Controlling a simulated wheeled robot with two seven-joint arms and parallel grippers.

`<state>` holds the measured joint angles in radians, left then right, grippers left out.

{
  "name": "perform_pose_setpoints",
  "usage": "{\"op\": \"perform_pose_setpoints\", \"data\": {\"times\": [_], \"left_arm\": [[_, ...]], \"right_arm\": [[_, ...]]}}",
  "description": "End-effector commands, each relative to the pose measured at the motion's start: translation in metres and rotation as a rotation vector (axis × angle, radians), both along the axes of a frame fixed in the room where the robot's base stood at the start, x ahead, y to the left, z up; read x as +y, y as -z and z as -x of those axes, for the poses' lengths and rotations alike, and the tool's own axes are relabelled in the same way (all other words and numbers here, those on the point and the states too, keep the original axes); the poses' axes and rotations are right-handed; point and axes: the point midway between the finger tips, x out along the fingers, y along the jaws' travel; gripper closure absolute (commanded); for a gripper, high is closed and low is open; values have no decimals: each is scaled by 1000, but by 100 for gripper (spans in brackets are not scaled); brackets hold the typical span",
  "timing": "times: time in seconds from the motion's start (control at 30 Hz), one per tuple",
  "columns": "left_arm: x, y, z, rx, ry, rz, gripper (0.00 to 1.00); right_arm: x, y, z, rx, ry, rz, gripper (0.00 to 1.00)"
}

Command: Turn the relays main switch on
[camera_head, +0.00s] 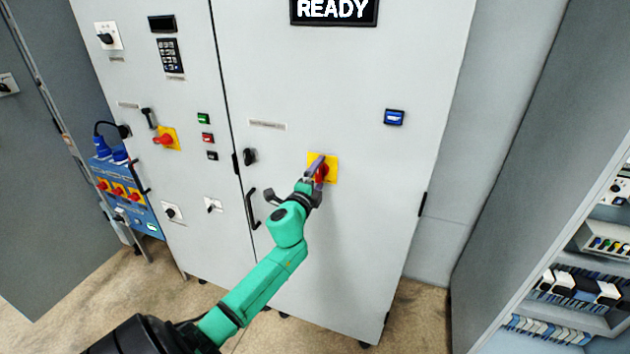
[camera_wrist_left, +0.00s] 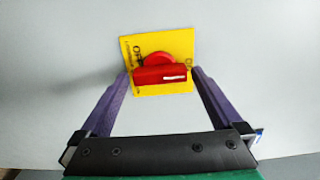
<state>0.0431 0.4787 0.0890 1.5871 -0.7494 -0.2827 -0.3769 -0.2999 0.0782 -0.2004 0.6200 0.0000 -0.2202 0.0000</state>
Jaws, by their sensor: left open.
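The main switch is a red rotary handle (camera_head: 321,174) on a yellow square plate (camera_head: 331,162), on the right-hand cabinet door. My left gripper (camera_head: 315,169) is right at it and hides part of the handle. In the left wrist view, the red handle (camera_wrist_left: 160,75) lies crosswise on the yellow plate (camera_wrist_left: 145,46), with "OFF" lettering partly visible. The open purple fingers of my left gripper (camera_wrist_left: 160,82) have their tips beside the two ends of the handle. Whether they touch it I cannot tell. My right gripper is not in view.
Another red-on-yellow switch (camera_head: 165,139) is on the left door. An open rack (camera_head: 585,285) stands at the right. Floor shows below.

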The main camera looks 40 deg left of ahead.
Motion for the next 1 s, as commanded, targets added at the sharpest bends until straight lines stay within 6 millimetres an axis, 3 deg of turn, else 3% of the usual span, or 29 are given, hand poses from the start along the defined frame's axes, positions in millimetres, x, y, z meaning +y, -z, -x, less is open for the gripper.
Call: {"op": "perform_pose_setpoints", "data": {"times": [0.17, 0.6, 0.73, 1.0], "left_arm": [[-7, 2, 18, 2, 2, 1, 0], [-43, 5, 123, 3, -1, 2, 0], [-47, 2, 135, 2, -1, 0, 0], [-47, 0, 136, 2, -1, -2, 0]], "right_arm": [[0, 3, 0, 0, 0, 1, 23], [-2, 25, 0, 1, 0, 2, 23], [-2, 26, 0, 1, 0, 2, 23], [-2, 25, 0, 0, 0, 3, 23]]}}
